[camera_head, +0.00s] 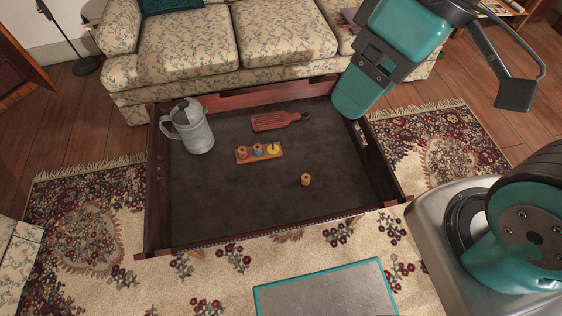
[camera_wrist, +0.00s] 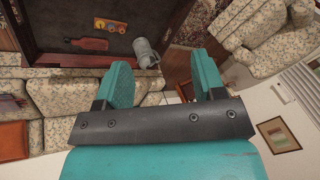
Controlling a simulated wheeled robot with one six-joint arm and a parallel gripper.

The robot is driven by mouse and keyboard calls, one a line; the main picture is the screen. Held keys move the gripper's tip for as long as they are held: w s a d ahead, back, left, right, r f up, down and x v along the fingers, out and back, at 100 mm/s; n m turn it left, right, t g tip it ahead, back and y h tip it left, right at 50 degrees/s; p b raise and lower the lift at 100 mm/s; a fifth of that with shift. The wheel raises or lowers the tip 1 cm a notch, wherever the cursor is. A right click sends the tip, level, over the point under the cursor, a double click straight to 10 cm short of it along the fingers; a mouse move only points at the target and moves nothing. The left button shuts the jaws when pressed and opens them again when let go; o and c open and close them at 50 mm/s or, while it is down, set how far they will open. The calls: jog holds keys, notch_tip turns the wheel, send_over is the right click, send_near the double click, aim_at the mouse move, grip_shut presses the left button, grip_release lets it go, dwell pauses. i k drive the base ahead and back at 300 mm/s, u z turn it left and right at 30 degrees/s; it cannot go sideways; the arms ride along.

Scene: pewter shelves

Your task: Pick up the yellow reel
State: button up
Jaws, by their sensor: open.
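The yellow reel (camera_head: 273,149) is at the right end of a small wooden rack (camera_head: 246,161) on the dark-topped low table. A red reel (camera_head: 242,153) and a bluish reel (camera_head: 257,151) stand beside it on the same rack. A loose brownish-orange reel (camera_head: 305,180) is on the tabletop to the right and nearer. The rack also shows small in the wrist view, with the yellow reel (camera_wrist: 98,24) at its left end. My gripper (camera_wrist: 163,80) is open and empty, up in the air, well away from the reels.
The table (camera_head: 330,215) has raised dark wooden edges. A grey metal jug (camera_head: 197,136) stands at its back left, and a red-brown paddle-like board (camera_head: 272,121) lies behind the rack. The front of the tabletop is mostly clear. A floral sofa (camera_head: 282,30) stands close behind.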

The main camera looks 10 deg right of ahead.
aim_at(306, 178)
jog(key=k, duration=0.5)
jog(key=u, duration=1.35)
jog(key=i, duration=0.9)
jog(key=z, duration=2.5)
